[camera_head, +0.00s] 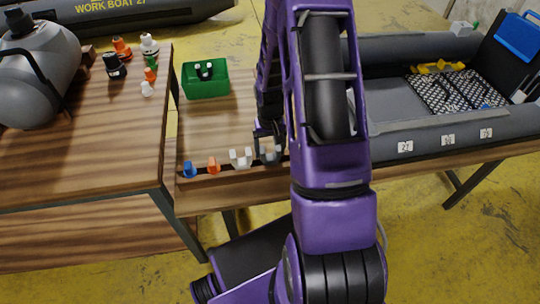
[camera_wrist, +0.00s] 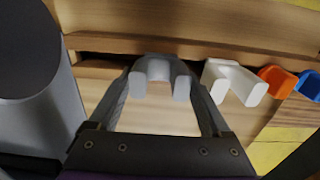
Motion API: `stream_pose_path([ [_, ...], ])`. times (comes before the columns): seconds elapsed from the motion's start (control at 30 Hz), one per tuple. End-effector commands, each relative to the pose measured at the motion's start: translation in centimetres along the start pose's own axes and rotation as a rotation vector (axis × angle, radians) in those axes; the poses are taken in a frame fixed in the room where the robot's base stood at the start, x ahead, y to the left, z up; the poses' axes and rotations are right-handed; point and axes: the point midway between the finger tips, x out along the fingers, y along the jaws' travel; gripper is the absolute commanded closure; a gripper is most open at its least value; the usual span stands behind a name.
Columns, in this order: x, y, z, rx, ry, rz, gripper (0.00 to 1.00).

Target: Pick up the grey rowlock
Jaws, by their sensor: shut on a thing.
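The grey rowlock (camera_wrist: 160,70) is a U-shaped piece between my gripper's fingers in the wrist view. My gripper (camera_wrist: 162,88) is shut on it, one finger on each side. The rowlock sits at a groove near the front edge of the wooden table. In the head view the grey rowlock (camera_head: 271,154) is partly hidden by my gripper (camera_head: 268,142) and arm. I cannot tell whether it is clear of the table.
A white rowlock (camera_head: 240,158) stands close beside it, then an orange one (camera_head: 214,166) and a blue one (camera_head: 190,169). A green box (camera_head: 205,80) stands behind. A grey boat (camera_head: 430,130) lies to the right, and a higher wooden table (camera_head: 80,150) to the left.

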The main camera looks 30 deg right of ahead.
Motion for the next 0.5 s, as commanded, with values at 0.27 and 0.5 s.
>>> stream_pose_path([
  [0.27,-1.1,0.0,-0.1,0.000,0.004,0.000,0.78],
  [0.5,-5.9,0.0,-0.1,-0.001,0.005,0.000,0.78],
])
